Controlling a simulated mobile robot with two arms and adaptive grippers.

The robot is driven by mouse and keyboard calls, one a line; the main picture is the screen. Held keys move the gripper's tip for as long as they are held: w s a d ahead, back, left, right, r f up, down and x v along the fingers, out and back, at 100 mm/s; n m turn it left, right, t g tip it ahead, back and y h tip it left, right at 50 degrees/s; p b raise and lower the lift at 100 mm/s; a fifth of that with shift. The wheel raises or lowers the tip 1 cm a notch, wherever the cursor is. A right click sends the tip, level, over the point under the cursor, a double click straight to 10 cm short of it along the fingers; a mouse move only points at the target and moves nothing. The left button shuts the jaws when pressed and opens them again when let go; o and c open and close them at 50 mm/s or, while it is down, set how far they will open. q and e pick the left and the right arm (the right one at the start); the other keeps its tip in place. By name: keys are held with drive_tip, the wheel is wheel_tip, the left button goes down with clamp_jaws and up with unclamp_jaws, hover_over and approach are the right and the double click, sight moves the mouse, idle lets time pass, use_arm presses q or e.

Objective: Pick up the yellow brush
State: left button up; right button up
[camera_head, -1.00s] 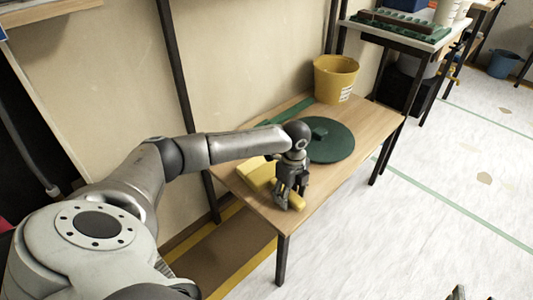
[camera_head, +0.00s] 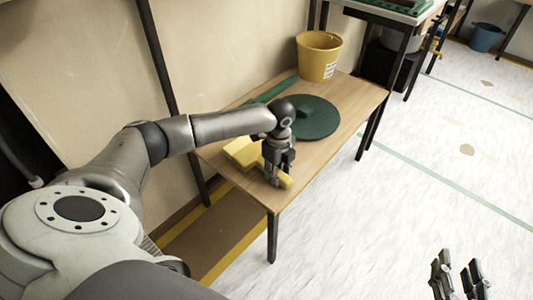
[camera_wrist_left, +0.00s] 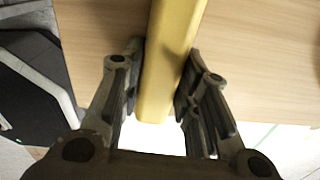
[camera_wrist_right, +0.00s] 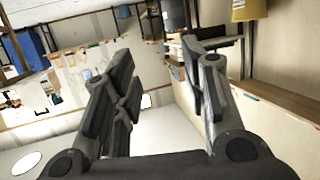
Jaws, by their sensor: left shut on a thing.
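The yellow brush (camera_head: 286,181) is at the front left part of the wooden table (camera_head: 340,103). My left gripper (camera_head: 272,180) points down over it. In the left wrist view, the brush's long yellow handle (camera_wrist_left: 165,65) lies between the two fingers, and the left gripper (camera_wrist_left: 160,90) is shut on it. A wider yellow part (camera_head: 242,152) shows behind the gripper; the gripper hides where it meets the handle. My right gripper (camera_head: 457,268) is at the lower right, away from the table. In the right wrist view, the right gripper (camera_wrist_right: 160,75) is open and empty.
A round green plate-like thing with a knob (camera_head: 312,117) and a green strip (camera_head: 272,90) lie on the table. A yellow bucket (camera_head: 318,57) stands at the back. Another table (camera_head: 395,12) stands behind.

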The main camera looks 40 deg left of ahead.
use_arm(q)
drive_tip(key=shift+r, duration=0.2)
use_arm(e)
drive_tip(key=shift+s+f, duration=0.1)
drive_tip(key=shift+f, duration=0.05)
use_arm(q)
drive_tip(key=r+p, duration=0.1)
drive_tip(key=r, duration=0.1)
drive_tip(key=r+p, duration=0.1)
drive_tip(key=shift+s+d+r, duration=0.2)
drive_tip(key=shift+r, duration=0.15)
use_arm(e)
drive_tip(key=s+d+f+g+h+p, duration=0.2)
drive_tip(key=s+d+f+g, duration=0.1)
drive_tip(key=s+f+g, duration=0.4)
drive_tip(key=s+d+f+g+h+p, duration=0.1)
drive_tip(key=s+d+f+g+p, duration=0.2)
drive_tip(key=s, duration=0.6)
use_arm(q)
drive_tip(key=s+d+r, duration=0.7)
drive_tip(key=s+r, duration=0.2)
drive_tip(key=s, duration=0.2)
drive_tip(key=shift+d, duration=0.4)
use_arm(e)
drive_tip(key=shift+m+g, duration=0.3)
drive_tip(key=shift+g, duration=0.4)
drive_tip(key=shift+x, duration=2)
drive_tip(key=shift+w+a, duration=0.1)
drive_tip(key=shift+a, duration=0.05)
